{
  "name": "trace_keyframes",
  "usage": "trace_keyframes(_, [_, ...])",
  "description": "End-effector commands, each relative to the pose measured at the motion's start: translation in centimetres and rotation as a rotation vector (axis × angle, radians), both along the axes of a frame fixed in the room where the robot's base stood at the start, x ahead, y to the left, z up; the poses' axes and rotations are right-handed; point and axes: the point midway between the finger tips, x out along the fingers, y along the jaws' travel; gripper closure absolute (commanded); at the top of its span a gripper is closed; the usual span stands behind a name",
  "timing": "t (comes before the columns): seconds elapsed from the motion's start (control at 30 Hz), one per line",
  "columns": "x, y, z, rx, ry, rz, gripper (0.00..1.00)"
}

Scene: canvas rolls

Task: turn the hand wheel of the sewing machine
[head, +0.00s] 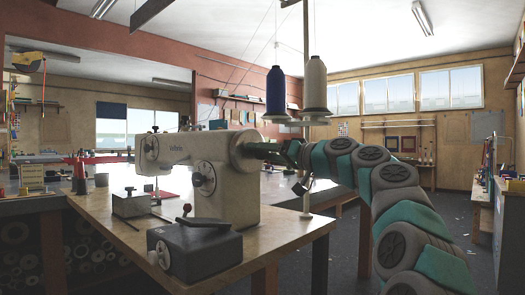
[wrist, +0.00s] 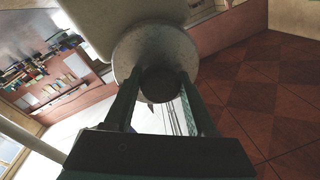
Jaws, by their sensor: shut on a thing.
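The white sewing machine (head: 185,165) stands on a wooden-topped table. In the wrist view the hand wheel (wrist: 152,55) is a round grey disc with a darker hub (wrist: 160,83) facing me. My gripper (wrist: 161,90) has one finger on each side of that hub, and it is shut on it. In the head view my gripper (head: 262,149) reaches the wheel from the right.
A dark grey box with a lever (head: 195,248) sits at the table's front, with a small metal box (head: 131,204) left of it.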

Motion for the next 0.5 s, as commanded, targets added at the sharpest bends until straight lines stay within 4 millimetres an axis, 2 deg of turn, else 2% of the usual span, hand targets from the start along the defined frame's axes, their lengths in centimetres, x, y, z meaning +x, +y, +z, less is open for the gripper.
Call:
trace_keyframes(0.07, [-0.22,-0.07,0.61,0.050,0.055,0.001,0.99])
trace_keyframes(0.5, [-0.16,-0.02,0.63,0.307,0.387,0.000,0.99])
